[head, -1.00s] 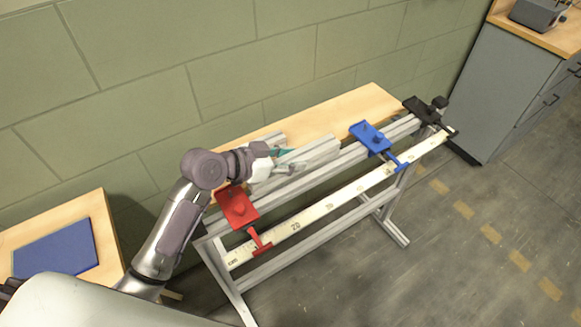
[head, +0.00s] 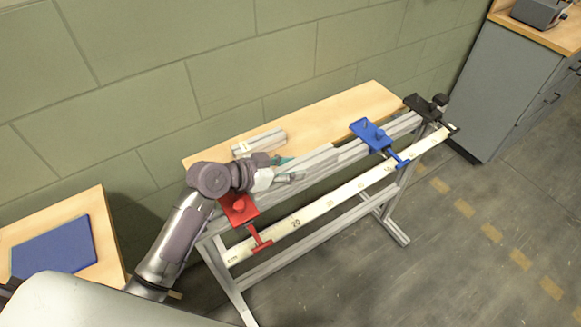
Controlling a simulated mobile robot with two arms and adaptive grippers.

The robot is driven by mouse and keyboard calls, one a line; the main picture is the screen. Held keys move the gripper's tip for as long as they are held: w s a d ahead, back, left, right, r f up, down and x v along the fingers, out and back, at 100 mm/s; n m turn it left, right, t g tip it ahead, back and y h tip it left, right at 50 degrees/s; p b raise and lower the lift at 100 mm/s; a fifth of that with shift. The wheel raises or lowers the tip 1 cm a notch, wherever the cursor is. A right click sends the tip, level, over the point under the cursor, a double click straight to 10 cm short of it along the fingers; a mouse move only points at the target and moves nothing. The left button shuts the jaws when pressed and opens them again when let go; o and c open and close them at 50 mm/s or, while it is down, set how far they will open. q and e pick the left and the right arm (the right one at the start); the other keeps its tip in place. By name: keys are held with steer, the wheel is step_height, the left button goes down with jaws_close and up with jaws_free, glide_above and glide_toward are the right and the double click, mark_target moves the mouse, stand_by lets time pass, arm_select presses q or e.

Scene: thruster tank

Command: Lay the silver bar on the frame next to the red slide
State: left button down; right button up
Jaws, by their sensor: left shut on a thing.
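The silver bar (head: 322,158) is a light metal profile, lined up along the top rail of the frame (head: 352,153), between the red slide and the blue slide. It looks level with the rail; I cannot tell if it touches it. My left gripper (head: 287,174) is shut on the bar near its left end and hides part of it. The red slide (head: 238,206) sits on the frame's left end, just left of the gripper, with its pointer hanging over the ruler. My right gripper is not in view.
The blue slide (head: 371,135) and a black slide (head: 425,106) are farther right on the frame. A second silver piece (head: 259,142) lies on the wooden board (head: 330,117) behind. A ruler (head: 325,208) runs along the front. A blue mat (head: 54,247) lies at left.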

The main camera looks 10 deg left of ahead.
arm_select(q)
steer(key=c, duration=0.7)
jaws_free()
steer(key=shift+s+f, duration=0.1)
steer(key=shift+f, duration=0.1)
steer(key=shift+o, duration=0.2)
steer(key=shift+r+p, duration=0.35)
steer(key=shift+r, duration=0.05)
steer(key=shift+r+p, duration=0.4)
steer(key=shift+r, duration=0.1)
steer(key=p+v, duration=0.2)
steer(key=v, duration=0.9)
steer(key=shift+s+a+p, duration=0.25)
steer(key=shift+p, duration=0.15)
steer(key=shift+r, duration=0.15)
